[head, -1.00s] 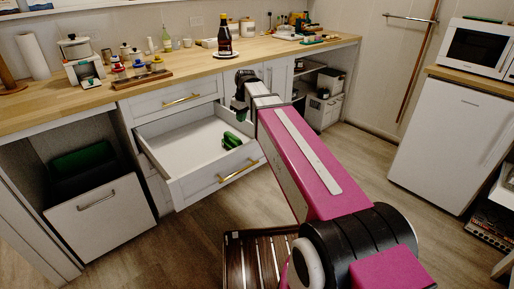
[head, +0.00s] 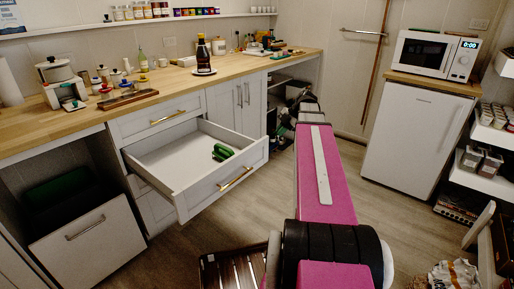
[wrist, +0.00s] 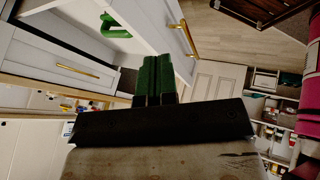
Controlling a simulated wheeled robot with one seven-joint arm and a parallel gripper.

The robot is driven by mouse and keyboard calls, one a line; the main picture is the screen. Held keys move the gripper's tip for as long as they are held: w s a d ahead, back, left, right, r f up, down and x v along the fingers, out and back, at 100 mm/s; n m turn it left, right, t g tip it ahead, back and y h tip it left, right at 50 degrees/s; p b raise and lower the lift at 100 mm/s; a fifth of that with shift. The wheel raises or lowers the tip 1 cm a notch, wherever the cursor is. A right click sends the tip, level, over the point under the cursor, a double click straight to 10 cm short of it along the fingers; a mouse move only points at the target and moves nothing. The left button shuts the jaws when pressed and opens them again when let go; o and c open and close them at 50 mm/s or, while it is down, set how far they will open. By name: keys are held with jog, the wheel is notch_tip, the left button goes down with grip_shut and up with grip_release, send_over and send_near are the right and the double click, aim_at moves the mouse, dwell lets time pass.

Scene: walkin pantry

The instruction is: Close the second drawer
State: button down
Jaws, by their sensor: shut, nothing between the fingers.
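The second drawer (head: 192,158) is white and stands pulled out below the shut top drawer (head: 158,117). Its front (head: 228,180) has a gold bar handle (head: 235,179). A green object (head: 222,152) lies inside the drawer. In the wrist view the drawer's front (wrist: 161,20) and its handle (wrist: 187,38) show at the top, with the green object (wrist: 117,27) to their left. My gripper (wrist: 155,62) has its green fingers together and empty. It appears apart from the handle. In the head view my arm hides its fingertips.
The counter (head: 137,104) runs above the drawers with a dark bottle (head: 202,52) on it. A tilted bin front (head: 90,235) sticks out at the left. A slatted wooden thing (head: 235,270) is on the floor in front. Open floor lies right of the drawer, before the white fridge (head: 415,130).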

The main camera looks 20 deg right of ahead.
jog(key=d, duration=0.1)
send_near(256, 150)
jog(key=shift+n, duration=0.4)
jog(key=shift+d+x, duration=0.2)
jog(key=shift+x, duration=2.55)
jog(key=shift+f, duration=0.15)
jog(key=w+a, duration=1.2)
jog(key=w, duration=0.5)
jog(key=w+a, duration=1.2)
jog(key=w, duration=0.5)
jog(key=shift+a, duration=0.3)
jog(key=shift+s, duration=0.15)
